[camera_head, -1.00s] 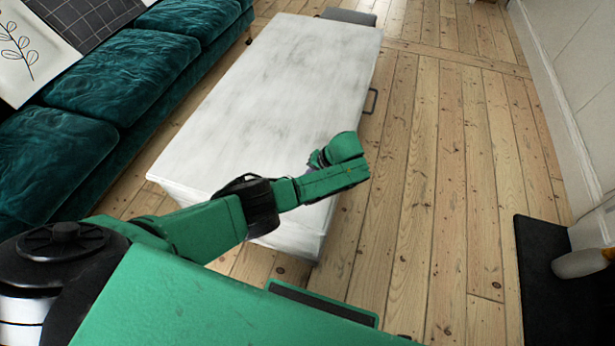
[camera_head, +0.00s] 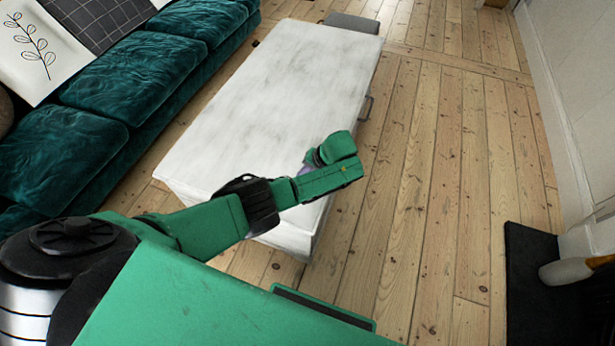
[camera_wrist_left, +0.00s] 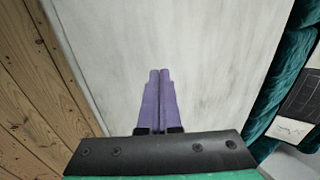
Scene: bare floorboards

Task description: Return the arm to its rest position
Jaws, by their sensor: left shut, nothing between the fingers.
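My left arm is green and comes in from the left in the head view, bent over the near end of the white table (camera_head: 270,85). Its gripper (camera_wrist_left: 160,72) has two purple fingers, pressed together with nothing between them. In the wrist view the fingers point over the table top, whose bare surface lies beyond them. In the head view the gripper is mostly hidden behind the wrist; only a bit of purple shows. My right gripper is in neither view.
A dark green sofa (camera_head: 115,85) with cushions runs along the left. Bare floorboards (camera_head: 430,150) lie open to the right of the table. A black slab (camera_head: 530,300) with a pale rounded object (camera_head: 567,272) is at the lower right, by the white wall.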

